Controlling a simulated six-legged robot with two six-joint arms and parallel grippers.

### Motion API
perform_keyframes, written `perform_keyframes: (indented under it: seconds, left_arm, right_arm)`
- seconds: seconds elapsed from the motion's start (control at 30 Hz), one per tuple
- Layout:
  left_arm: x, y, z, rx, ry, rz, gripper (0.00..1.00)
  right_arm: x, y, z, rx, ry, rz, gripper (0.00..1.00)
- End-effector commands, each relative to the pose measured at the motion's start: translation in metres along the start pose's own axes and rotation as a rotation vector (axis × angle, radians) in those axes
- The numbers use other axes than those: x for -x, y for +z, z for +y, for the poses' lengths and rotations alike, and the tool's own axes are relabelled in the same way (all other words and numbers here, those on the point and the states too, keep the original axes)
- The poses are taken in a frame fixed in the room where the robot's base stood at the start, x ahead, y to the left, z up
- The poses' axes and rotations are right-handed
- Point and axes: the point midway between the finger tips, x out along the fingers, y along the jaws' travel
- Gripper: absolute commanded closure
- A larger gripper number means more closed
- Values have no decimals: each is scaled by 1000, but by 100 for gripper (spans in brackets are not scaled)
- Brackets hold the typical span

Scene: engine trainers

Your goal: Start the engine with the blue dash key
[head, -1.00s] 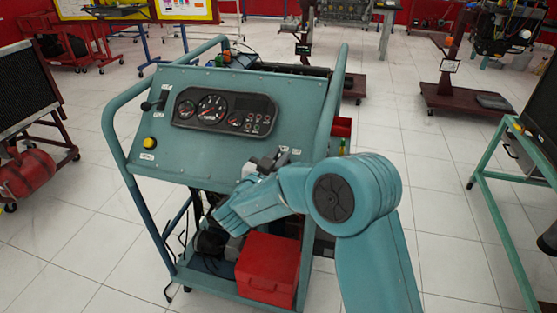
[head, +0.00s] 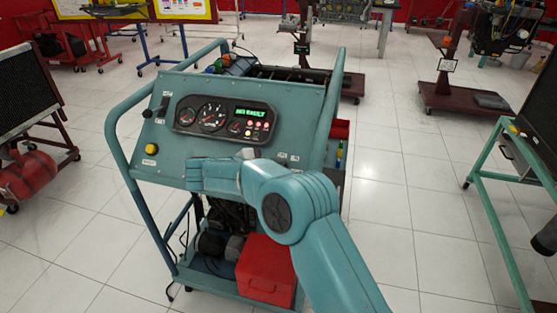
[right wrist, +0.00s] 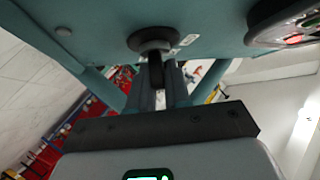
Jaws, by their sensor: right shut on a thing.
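The teal engine trainer's dash panel (head: 290,100) faces me. Its gauge cluster (head: 225,117) is lit, with a green display that seems to read "NO FAULT" and several red lamps. My right gripper (right wrist: 160,88) reaches the lower middle of the panel and is shut on a dark key (right wrist: 155,70). In the right wrist view the key meets a round black switch (right wrist: 152,37) on the panel; its blue colour does not show there. In the head view my right arm hides the key and most of the gripper. My left gripper is not in view.
A yellow button (head: 151,149) and a black lever (head: 160,104) are on the panel's left side. A red box (head: 265,270) sits on the cart's lower shelf. Tubular rails (head: 112,130) flank the panel. Open tiled floor lies to the right, before another teal stand (head: 490,180).

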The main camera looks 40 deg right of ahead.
Motion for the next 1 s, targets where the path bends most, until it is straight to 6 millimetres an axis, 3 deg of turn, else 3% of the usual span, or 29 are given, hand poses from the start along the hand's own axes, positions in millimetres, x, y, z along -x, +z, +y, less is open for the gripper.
perform_keyframes:
  seconds: [0.33,1.0]
  left_arm:
    - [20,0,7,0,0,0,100]
    - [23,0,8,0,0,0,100]
  right_arm:
    - [1,0,0,-119,138,-1,100]
    - [0,1,2,-154,178,-1,100]
